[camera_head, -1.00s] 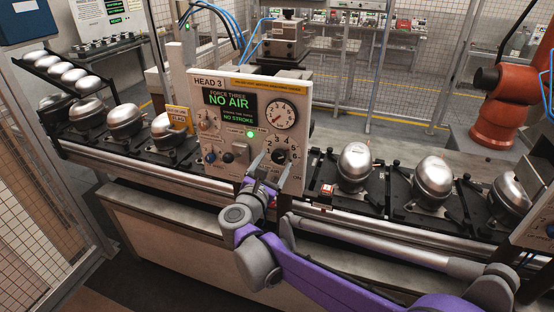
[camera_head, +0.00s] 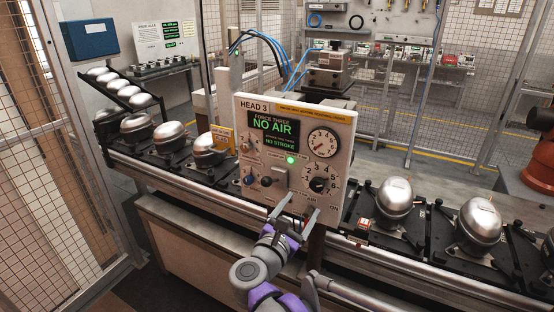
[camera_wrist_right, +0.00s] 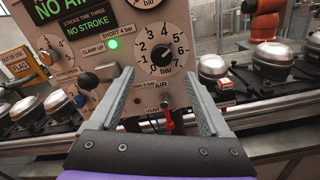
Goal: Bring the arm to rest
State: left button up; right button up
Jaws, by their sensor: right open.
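My right gripper (camera_head: 296,210) is open and empty, in front of the lower part of the HEAD 3 control panel (camera_head: 340,118). In the right wrist view its two fingers (camera_wrist_right: 166,100) stand wide apart, with the panel behind them. A black numbered knob (camera_wrist_right: 161,56) shows above and between the fingers, and a red lever (camera_wrist_right: 167,119) labelled AIR shows between them. I cannot tell whether the fingertips touch the panel. The panel's screen (camera_head: 274,131) reads NO AIR and NO STROKE, and a green lamp (camera_head: 290,160) is lit. My left gripper is not in view.
Silver compressors (camera_head: 396,203) sit on black pallets along the conveyor on both sides of the panel. A yellow tag (camera_head: 222,137) stands by the left ones. An orange robot (camera_head: 541,160) is at the right edge. Mesh fencing (camera_head: 60,100) stands at left.

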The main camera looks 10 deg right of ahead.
notch_tip(320, 180, up, 4)
jog(key=a+n+t+y, duration=0.3)
jog(key=n+t+y, duration=0.35)
jog(key=n, duration=1.05)
jog(key=s+a+f+n+g+y, duration=0.1)
jog(key=s+f+n+g+y, duration=0.5)
jog(key=n, duration=0.7)
jog(key=s+d+f+n+g+h, duration=0.1)
jog(key=s+d+f+n+g, duration=0.3)
jog(key=s+f+n, duration=0.4)
jog(key=s+d+f+n+g+h, duration=0.1)
jog(key=s+d+f+n+g, duration=0.4)
jog(key=s+f+n, duration=0.3)
notch_tip(320, 180, down, 2)
jog(key=shift+s+d+f+h, duration=0.3)
jog(key=shift+s+d, duration=0.35)
jog(key=shift+s, duration=0.5)
jog(key=shift+r+g, duration=0.1)
jog(key=shift+g, duration=0.15)
jog(key=shift+c, duration=0.3)
